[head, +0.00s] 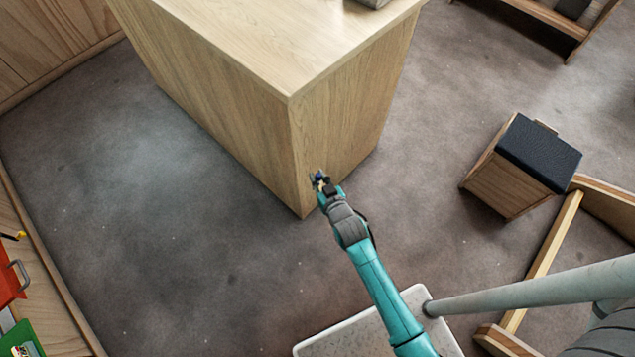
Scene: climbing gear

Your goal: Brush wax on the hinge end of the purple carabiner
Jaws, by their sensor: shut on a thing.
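My gripper (320,181) is in front of the corner of the wooden counter in the head view, with its arm reaching up from the bottom. It is shut on a small dark-blue thing (320,174) with a yellowish bit beside it. The thing is too small to name. I cannot make out the purple carabiner, its hinge end, or any wax or brush for certain.
The wooden counter (225,110) stands ahead, with a cut-off grey object (372,3) on top. A dark-topped wooden box (540,152) and a wooden frame (545,262) are at right. Red (9,277) and green (20,340) items sit at left. Carpet (180,230) is clear at left.

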